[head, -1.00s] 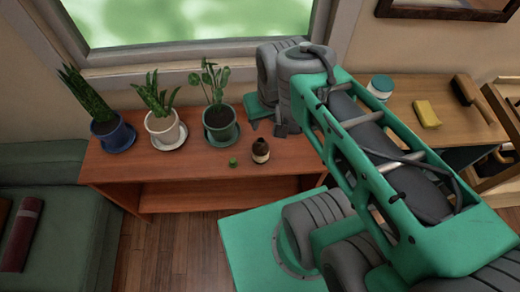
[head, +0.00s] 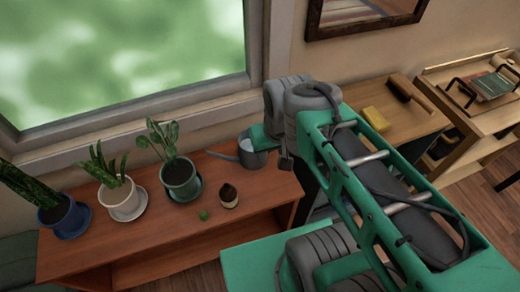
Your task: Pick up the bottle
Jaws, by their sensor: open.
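The bottle (head: 229,196) is small and dark brown with a pale band. It stands upright on the reddish wooden shelf unit (head: 150,225), near its front edge and right of the potted plants. My gripper (head: 271,152) shows only in part below the grey wrist joint of my arm. It is open, up and to the right of the bottle and apart from it. Part of the gripper is hidden by my arm.
A small green object (head: 203,215) lies left of the bottle. A grey watering can (head: 253,155) stands behind it. Plants in a green pot (head: 181,178), white pot (head: 121,198) and blue pot (head: 65,217) line the left. A yellow sponge (head: 376,118) lies on the right-hand table.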

